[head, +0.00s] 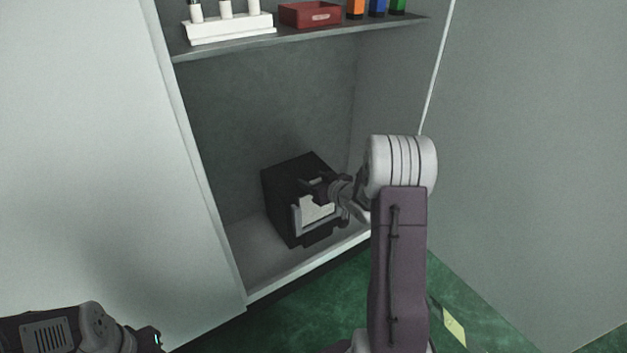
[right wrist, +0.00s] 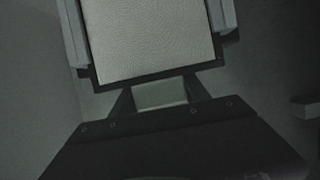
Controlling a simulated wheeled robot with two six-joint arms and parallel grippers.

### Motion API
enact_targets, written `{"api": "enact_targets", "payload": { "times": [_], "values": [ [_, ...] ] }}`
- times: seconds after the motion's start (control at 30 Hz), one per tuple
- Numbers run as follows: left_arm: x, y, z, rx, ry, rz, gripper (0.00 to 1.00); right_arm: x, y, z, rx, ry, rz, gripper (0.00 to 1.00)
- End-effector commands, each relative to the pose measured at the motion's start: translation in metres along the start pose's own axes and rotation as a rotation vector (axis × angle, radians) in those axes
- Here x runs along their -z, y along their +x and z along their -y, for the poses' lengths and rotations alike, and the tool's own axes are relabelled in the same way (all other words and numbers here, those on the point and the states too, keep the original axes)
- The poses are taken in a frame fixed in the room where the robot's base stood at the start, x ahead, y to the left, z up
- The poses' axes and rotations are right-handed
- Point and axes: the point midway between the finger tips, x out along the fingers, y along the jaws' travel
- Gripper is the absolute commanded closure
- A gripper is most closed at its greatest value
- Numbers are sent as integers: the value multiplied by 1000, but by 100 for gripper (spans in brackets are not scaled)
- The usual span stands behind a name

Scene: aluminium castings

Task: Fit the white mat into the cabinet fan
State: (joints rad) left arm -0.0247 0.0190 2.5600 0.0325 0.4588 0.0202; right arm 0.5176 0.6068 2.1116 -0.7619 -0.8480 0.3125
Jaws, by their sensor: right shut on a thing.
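The cabinet fan (head: 283,190) is a black box on the floor of the open cabinet, slightly turned. The white mat (head: 317,208) is a pale rectangle at its front, partly covered by my right gripper (head: 322,204). In the right wrist view the white mat (right wrist: 150,40) lies between the two grey fingers, with a dark border along its lower edge. My right gripper is shut on the mat. I cannot tell whether the mat is seated in the fan or just in front of it. Part of my left arm shows at the lower left; its fingers are out of view.
A cabinet shelf (head: 300,38) above holds a white rack (head: 230,28), a red tray (head: 310,14) and several coloured items. The cabinet's side walls stand close on both sides. The green floor (head: 340,290) has a yellow marking (head: 453,326) at the right.

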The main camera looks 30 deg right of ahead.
Motion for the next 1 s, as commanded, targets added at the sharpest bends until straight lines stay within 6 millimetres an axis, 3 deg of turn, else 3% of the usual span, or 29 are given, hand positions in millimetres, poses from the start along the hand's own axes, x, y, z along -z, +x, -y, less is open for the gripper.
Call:
{"api": "enact_targets", "payload": {
  "times": [0.13, 0.17, 0.23, 0.27, 0.6, 0.8, 0.9, 1.0],
  "values": [
    [0, 3, 0, 0, 0, 0, 64, -4, 2, 0, 0, 0, -1, 100],
    [0, 3, 0, 0, 0, 0, 64, -4, 2, 0, 0, 0, -1, 43],
    [0, 2, 0, 0, 0, 0, 64, -3, 1, 0, 0, 0, -1, 24],
    [0, 2, 0, 0, 0, 0, 64, -3, 1, 0, 0, 0, -1, 21],
    [0, -2, 0, 0, 0, 0, 64, -2, -4, 0, -1, 1, 2, 21],
    [3, -31, -1, 0, 0, 0, 64, 3, -46, -1, -3, 4, 3, 21],
    [2, -14, 0, 0, 0, 0, 64, -6, -64, -2, -5, -1, -2, 21],
    [1, -10, 0, 0, 0, 1, 64, -5, -79, -1, -4, 0, -2, 21]
  ]
}}
